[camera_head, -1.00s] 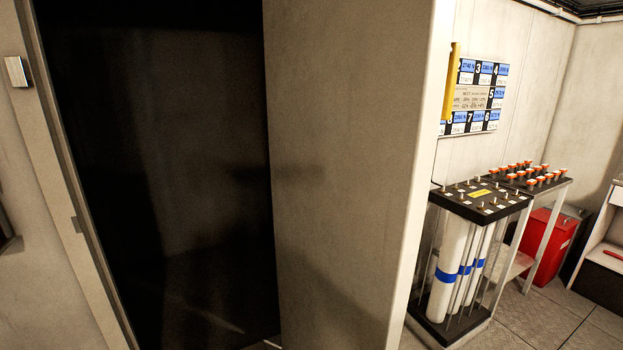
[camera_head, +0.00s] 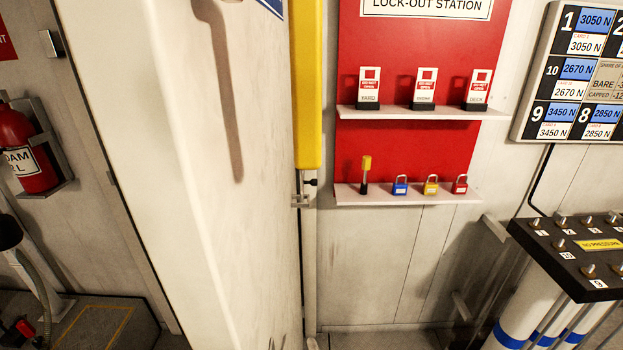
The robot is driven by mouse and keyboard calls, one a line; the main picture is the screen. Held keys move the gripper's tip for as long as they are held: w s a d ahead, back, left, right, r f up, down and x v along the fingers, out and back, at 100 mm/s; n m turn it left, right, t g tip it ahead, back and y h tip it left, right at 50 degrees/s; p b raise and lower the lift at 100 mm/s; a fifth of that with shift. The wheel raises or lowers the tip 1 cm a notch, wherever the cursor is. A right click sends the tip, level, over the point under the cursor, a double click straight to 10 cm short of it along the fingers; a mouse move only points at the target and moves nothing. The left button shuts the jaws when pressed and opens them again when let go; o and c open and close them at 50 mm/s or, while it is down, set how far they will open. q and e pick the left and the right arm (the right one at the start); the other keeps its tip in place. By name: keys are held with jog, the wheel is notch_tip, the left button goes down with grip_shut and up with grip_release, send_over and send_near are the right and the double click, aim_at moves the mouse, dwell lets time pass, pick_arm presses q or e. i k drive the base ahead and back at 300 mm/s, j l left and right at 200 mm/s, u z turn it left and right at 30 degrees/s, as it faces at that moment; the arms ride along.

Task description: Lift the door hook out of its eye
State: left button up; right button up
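A pale door panel (camera_head: 190,180) stands open and edge-on left of centre. A small metal fitting with a dark knob (camera_head: 304,190) sits at its far edge, just below a long yellow upright bar (camera_head: 307,85). It looks like the door hook and its eye, but it is too small to tell how the hook sits in the eye. Neither of my grippers can be made out in this view.
A red lock-out board (camera_head: 400,130) with two shelves of tags and padlocks hangs behind the door. A black-topped rack of white tubes (camera_head: 570,255) stands at right. A red fire extinguisher (camera_head: 25,150) hangs at left. Bare wall shows below the board.

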aim_at(313, 182)
jog(key=l+u, duration=0.7)
jog(key=i+l+u, duration=0.1)
jog(key=l+u, duration=0.25)
jog(key=l, duration=0.2)
jog(key=l+u, duration=0.35)
jog(key=l, duration=0.25)
jog(key=i+l+z, duration=0.1)
jog(key=z, duration=0.4)
jog(key=i+l+z, duration=0.1)
jog(key=l+z, duration=0.15)
jog(key=z, duration=0.2)
jog(key=i+l+z, duration=0.1)
jog(key=z, duration=0.4)
